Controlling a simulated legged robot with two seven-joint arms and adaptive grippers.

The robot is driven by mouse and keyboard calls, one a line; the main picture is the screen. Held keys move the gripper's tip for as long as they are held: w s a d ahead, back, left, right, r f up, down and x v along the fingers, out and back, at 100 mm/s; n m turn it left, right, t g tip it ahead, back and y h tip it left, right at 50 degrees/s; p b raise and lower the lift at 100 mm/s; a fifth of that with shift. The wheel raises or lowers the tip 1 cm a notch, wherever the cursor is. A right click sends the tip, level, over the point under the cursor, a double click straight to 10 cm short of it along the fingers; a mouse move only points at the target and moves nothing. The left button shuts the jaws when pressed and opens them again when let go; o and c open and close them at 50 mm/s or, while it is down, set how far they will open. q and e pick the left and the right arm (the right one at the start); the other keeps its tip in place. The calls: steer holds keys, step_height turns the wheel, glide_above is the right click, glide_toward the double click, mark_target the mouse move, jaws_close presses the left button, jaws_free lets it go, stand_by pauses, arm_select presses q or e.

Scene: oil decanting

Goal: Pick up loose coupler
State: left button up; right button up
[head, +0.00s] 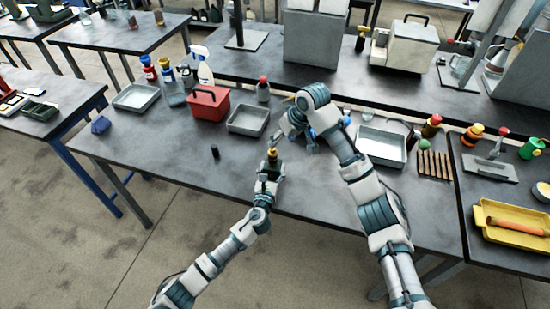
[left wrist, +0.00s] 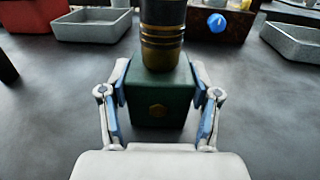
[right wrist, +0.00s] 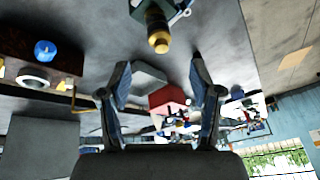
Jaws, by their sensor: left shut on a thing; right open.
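My left gripper (left wrist: 160,85) is shut on a dark green block (left wrist: 158,105). A dark cylinder with brass bands (left wrist: 162,35) stands upright on this block. In the head view its yellowish top (head: 272,154) rises above my left gripper (head: 268,172), near the table's front edge. My right gripper (right wrist: 160,82) is open and empty; in the head view (head: 282,136) it is above and just behind the banded cylinder, apart from it. A small black cylinder (head: 215,152) stands alone to the left. I cannot tell which piece is the loose coupler.
A red toolbox (head: 208,103) and grey trays (head: 135,98) (head: 248,120) stand behind. Another tray (head: 382,147) and a rack of brown rods (head: 434,165) are to the right. A brown box with a blue knob (left wrist: 217,23) is behind the block. The front left tabletop is mostly clear.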

mark_target(276, 151)
steer(key=f+m+h, duration=0.1)
steer(key=w+f+m+h, duration=0.1)
steer(key=f+m, duration=0.1)
steer(key=a+f+m+h, duration=0.1)
steer(key=f, duration=0.1)
steer(key=shift+w+m+t, duration=0.15)
steer(key=shift+m+t, duration=0.15)
steer(key=x, duration=0.6)
steer(key=shift+a+r, duration=0.1)
steer(key=shift+a, duration=0.2)
steer(key=shift+d, duration=0.15)
jaws_close()
